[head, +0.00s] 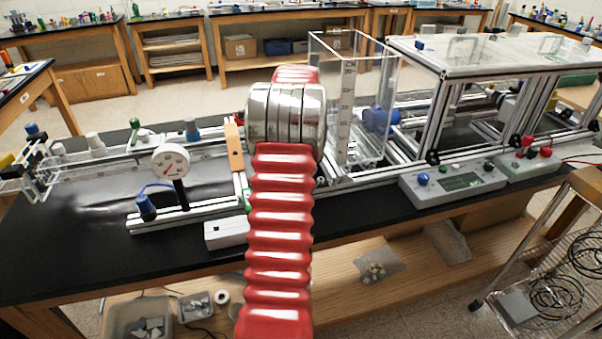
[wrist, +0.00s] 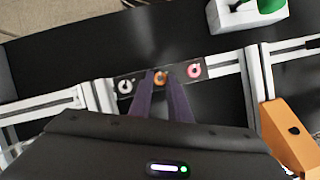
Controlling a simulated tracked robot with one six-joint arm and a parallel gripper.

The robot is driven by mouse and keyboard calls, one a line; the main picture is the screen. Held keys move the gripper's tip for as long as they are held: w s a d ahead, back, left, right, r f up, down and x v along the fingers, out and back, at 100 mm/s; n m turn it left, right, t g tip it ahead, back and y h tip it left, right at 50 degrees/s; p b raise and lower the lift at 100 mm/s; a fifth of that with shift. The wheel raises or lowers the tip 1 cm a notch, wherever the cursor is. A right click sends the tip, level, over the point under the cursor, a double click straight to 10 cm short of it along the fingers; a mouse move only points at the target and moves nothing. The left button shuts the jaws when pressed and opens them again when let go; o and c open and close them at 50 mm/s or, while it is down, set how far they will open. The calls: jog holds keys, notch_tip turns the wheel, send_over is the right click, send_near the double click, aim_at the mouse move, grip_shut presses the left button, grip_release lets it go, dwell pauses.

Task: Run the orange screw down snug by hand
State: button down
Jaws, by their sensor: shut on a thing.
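In the wrist view, the orange screw (wrist: 161,77) is the middle one of three screws in a row on a dark plate (wrist: 144,86). The plate lies along a light metal profile. My gripper (wrist: 163,88) reaches down with two dark purple fingers, and its tips are shut on the orange screw. Part of the screw's head shows just beyond the tips; how deep it sits cannot be told. A white screw (wrist: 125,86) is to its left and a pink screw (wrist: 195,71) to its right. In the head view my red arm hides the gripper and the screws.
An orange block (wrist: 287,130) sits close by on the right, and a white box with a green knob (wrist: 252,14) stands beyond. In the head view, a dial gauge (head: 171,163) stands left of my arm and a clear tank (head: 350,100) right of it.

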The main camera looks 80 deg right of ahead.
jog(key=shift+a+r+m+t, duration=0.1)
jog(key=shift+m+t, duration=0.4)
jog(key=shift+m, duration=0.7)
jog(key=c, duration=1.6)
grip_release()
jog(key=shift+s, duration=0.1)
jog(key=shift+c, duration=0.2)
jog(key=v, duration=0.7)
jog(key=shift+r, duration=0.2)
